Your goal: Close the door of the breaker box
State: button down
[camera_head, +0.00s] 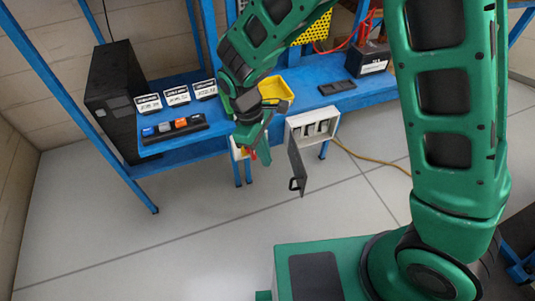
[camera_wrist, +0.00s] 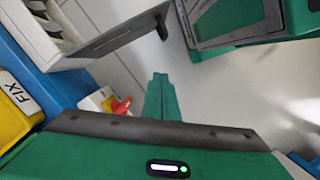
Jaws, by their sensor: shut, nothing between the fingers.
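The breaker box (camera_head: 320,121) is a pale box on the front side of the blue bench, with breakers showing inside. Its grey door (camera_head: 297,160) stands wide open, jutting out toward me, with a black handle (camera_head: 296,184) near its free edge. In the wrist view the box (camera_wrist: 32,45) is at the upper left, and the door (camera_wrist: 115,35) reaches right to its handle (camera_wrist: 161,27). My gripper (camera_head: 267,157) is left of the door, apart from it. In the wrist view its green fingers (camera_wrist: 160,82) are together and empty, below the handle.
A white and yellow box with a red switch (camera_wrist: 121,106) is beside my gripper on the bench front. On the bench (camera_head: 225,146) are a yellow bin (camera_head: 279,89), a row of coloured blocks (camera_head: 180,124), label cards and a battery (camera_head: 370,59). The floor before the door is clear.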

jog(key=s+d+f, duration=0.2)
jog(key=d+f, duration=0.3)
jog(key=f, duration=0.2)
jog(key=shift+s, duration=0.35)
